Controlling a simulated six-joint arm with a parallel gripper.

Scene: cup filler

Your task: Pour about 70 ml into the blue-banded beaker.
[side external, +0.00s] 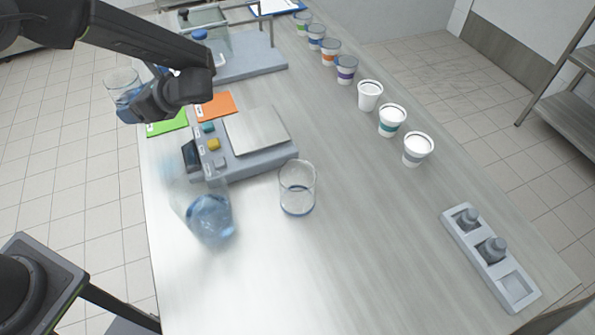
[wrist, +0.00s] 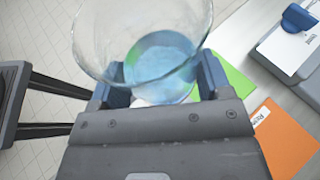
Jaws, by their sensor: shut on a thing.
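The blue-banded beaker (side external: 297,182) is clear glass with a blue band low around it. It stands upright on the table beside the scale, and I see no clear liquid level in it. My gripper (side external: 138,106) is shut on a clear glass beaker (side external: 121,82) at the left, above the table's left edge and away from the blue-banded beaker. In the wrist view my gripper (wrist: 160,86) holds this beaker (wrist: 140,28) between its blue fingers, with blue liquid in its bottom. A blurred, faint glass shape with blue liquid (side external: 210,215) shows left of the blue-banded beaker; I cannot tell whether it is solid.
A scale (side external: 258,133) with coloured buttons stands left of centre. A green card (side external: 168,125) and orange card (side external: 218,106) lie behind it. Several cups (side external: 391,120) line the right edge. A grey holder (side external: 490,258) is at the right. The front table is largely clear.

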